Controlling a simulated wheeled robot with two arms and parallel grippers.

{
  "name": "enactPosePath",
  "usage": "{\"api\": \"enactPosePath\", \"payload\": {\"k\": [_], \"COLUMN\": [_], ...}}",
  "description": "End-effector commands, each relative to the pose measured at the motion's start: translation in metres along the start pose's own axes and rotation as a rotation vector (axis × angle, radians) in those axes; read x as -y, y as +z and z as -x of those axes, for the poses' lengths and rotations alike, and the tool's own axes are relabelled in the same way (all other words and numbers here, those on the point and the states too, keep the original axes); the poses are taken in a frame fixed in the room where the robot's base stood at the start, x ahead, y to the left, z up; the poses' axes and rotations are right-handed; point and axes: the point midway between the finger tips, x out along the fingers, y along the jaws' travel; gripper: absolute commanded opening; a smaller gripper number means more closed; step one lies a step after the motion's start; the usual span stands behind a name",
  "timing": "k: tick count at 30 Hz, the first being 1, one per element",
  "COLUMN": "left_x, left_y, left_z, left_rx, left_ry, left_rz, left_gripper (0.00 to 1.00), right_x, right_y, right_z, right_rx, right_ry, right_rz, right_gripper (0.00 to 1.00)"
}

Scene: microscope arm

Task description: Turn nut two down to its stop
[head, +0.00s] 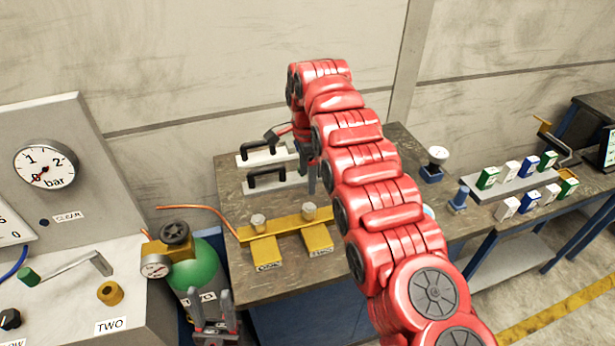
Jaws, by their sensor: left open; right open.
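A yellow fixture (285,229) on the workbench carries two grey nuts on yellow blocks. The left nut (258,222) and the right nut (309,212) both stand upright. The block labels are small; the right one (319,252) seems to read TWO, but I cannot be sure. My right gripper (307,172) points down behind the right nut, partly hidden by my red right arm; it is open, with nothing visible in it, and apart from the nut. My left gripper (209,297) is low at the front, in front of the green gas cylinder, open and empty.
The green cylinder (197,262) with a gauge stands left of the bench (290,282). Black-handled fixtures (266,178) sit behind the nuts. A grey control panel with a bar dial (46,164) is at the left. Small boxes on a rack (515,183) stand at the right.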

Motion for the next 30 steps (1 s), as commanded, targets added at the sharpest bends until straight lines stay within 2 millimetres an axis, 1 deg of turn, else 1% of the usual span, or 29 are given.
{"api": "enactPosePath", "payload": {"k": [1,6,9,15,30], "left_x": [0.001,0.002,0.003,0.003,0.003], "left_y": [-0.004,-0.008,-0.010,-0.011,-0.011], "left_z": [-0.021,-0.049,-0.059,-0.067,-0.066], "left_rx": [0.000,0.000,0.000,0.000,0.000], "left_ry": [0.000,0.000,0.000,0.000,0.000], "left_rz": [0.000,0.000,0.000,0.000,0.000], "left_gripper": [0.50,0.50,0.50,0.50,0.50], "right_x": [0.000,0.001,0.000,0.000,0.000], "right_y": [0.000,0.000,0.000,0.000,0.000], "right_z": [0.021,0.049,0.059,0.067,0.066], "right_rx": [0.000,0.000,0.000,0.000,0.000], "right_ry": [0.000,-0.002,-0.001,-0.001,-0.001], "right_rz": [0.000,-0.001,-0.001,-0.001,-0.001], "right_gripper": [0.75,0.75,0.75,0.75,0.75]}}
